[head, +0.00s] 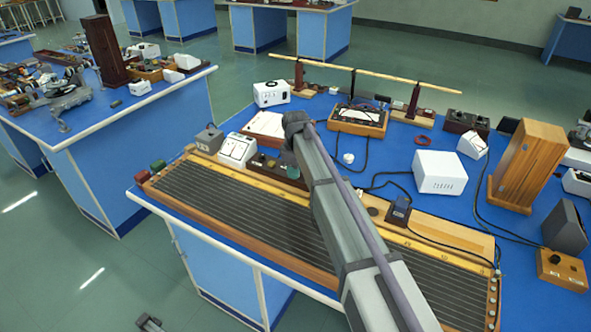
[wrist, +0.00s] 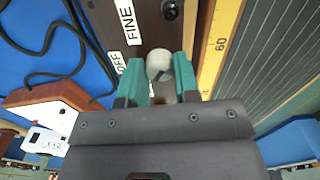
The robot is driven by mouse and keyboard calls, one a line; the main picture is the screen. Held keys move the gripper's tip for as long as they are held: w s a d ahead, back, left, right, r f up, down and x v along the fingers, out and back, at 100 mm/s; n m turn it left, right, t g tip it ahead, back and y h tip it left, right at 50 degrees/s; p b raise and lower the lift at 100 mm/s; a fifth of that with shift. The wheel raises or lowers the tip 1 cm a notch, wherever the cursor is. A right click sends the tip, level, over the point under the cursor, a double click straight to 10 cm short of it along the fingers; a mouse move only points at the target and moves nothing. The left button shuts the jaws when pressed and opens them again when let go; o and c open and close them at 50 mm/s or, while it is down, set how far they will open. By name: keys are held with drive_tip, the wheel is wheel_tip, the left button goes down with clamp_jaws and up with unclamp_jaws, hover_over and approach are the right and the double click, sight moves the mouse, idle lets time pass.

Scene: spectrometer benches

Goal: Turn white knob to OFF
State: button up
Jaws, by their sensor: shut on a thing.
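The white knob (wrist: 159,60) sits on a dark brown panel (wrist: 150,25) in the wrist view. My gripper (wrist: 159,78) has teal fingers on either side of the knob and is shut on it. The word FINE (wrist: 127,20) is printed left of and above the knob, and OFF (wrist: 117,63) is printed to its left, partly hidden by a finger. A dark mark shows on the knob's lower side; I cannot tell clearly where it points. In the head view my arm hides the knob; the dark panel (head: 267,162) shows beside it.
A black terminal (wrist: 170,10) stands just above the knob. A yellow scale (wrist: 218,45) and long wire board (head: 235,215) run alongside. A white meter (head: 237,148) stands left of the panel. Black cables (wrist: 62,50) and a white box (head: 440,172) lie on the blue bench.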

drive_tip(key=m, duration=1.1)
idle(0.6)
drive_tip(key=o, duration=0.9)
wheel_tip(320, 180, up, 11)
drive_tip(key=p, duration=1)
drive_tip(key=shift+f+p, duration=0.1)
drive_tip(key=shift+p, duration=0.3)
